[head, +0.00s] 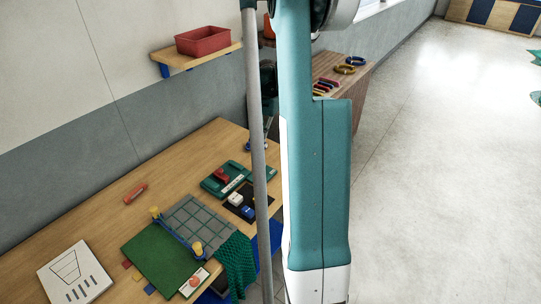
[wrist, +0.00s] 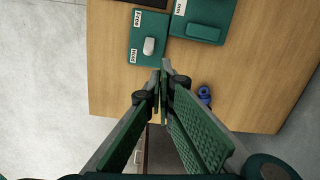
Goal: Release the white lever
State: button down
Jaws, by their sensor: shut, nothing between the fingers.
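In the wrist view a small white lever (wrist: 149,46) stands on a green plate (wrist: 142,29) on the wooden table. The plate has a label reading FREE at one end and one reading HOLD at the other. The lever sits nearer the HOLD label. My gripper (wrist: 161,74) is shut and empty, its fingertips just below the plate in the picture and apart from the lever. How high the fingertips are above the table is hard to tell. In the head view my arm hides the lever area.
A larger green plate (wrist: 203,25) with a raised green bar lies right of the lever's plate. A small blue object (wrist: 204,95) is right of my fingertips. The head view shows a wooden table (head: 95,225) with a red-levered green device (head: 210,186) and a red bin (head: 203,41) on a shelf.

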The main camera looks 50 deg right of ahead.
aim_at(262, 169)
jog(key=s+d+f+m+p, duration=0.1)
jog(key=s+d+f+p, duration=0.1)
jog(key=d, duration=0.5)
jog(key=shift+s+f+m+y, duration=0.4)
jog(key=shift+s+f, duration=0.15)
jog(key=shift+f, duration=0.05)
jog(key=shift+f, duration=0.15)
jog(key=f, duration=0.3)
jog(key=a+f, duration=0.1)
jog(key=f, duration=0.5)
jog(key=shift+a+f, duration=0.1)
jog(key=shift+a, duration=0.15)
jog(key=shift+a+f, duration=0.15)
jog(key=shift+f, duration=0.05)
jog(key=shift+a+r, duration=0.5)
jog(key=shift+a, duration=0.35)
jog(key=shift+a+r, duration=0.45)
jog(key=shift+a, duration=0.35)
